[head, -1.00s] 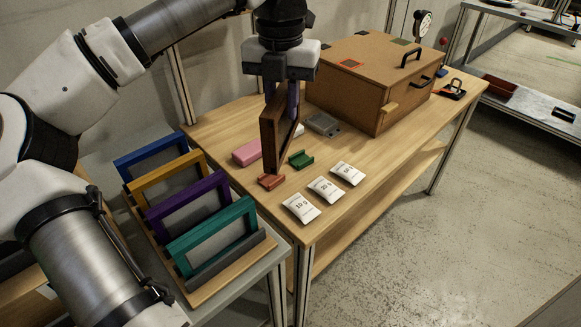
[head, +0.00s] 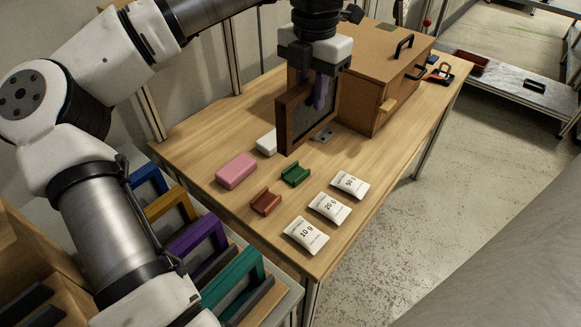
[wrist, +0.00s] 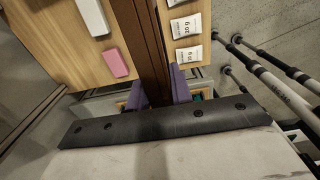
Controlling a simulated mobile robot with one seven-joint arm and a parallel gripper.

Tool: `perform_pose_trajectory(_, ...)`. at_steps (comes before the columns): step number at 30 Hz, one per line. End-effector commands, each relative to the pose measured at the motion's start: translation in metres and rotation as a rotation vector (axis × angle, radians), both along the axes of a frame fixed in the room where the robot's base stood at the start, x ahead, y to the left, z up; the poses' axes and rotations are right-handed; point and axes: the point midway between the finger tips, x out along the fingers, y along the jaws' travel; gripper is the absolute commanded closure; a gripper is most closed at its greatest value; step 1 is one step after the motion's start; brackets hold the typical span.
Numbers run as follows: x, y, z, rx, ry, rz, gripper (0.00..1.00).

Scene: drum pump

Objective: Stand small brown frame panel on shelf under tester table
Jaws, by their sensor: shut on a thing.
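The small brown frame panel (head: 286,122) is held upright above the wooden table in the head view. My gripper (head: 321,92) is shut on it, with purple fingers on its edge. In the wrist view the panel (wrist: 147,45) runs edge-on between the purple fingertips of my gripper (wrist: 160,95). The tester table (head: 200,140) has a wooden top. The shelf under it is hidden in the head view; I cannot make it out in the wrist view.
On the tabletop are a pink block (head: 236,171), a brown cradle (head: 265,202), a green cradle (head: 295,174) and weight pouches (head: 329,208). A large brown box (head: 372,75) stands behind. Coloured frames (head: 195,240) stand in a rack at lower left.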

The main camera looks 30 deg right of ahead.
Motion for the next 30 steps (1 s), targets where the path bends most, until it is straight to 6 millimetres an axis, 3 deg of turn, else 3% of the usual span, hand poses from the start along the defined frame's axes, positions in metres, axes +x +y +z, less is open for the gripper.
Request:
perform_pose_trajectory(9,-0.001,0.001,-0.084,0.001,0.006,-0.001,1.00)
perform_pose_trajectory(15,-0.001,0.001,-0.127,0.000,0.004,0.000,1.00)
perform_pose_trajectory(23,0.000,0.001,-0.149,0.000,0.002,0.001,1.00)
perform_pose_trajectory(30,-0.001,0.001,-0.182,0.000,0.003,0.001,1.00)
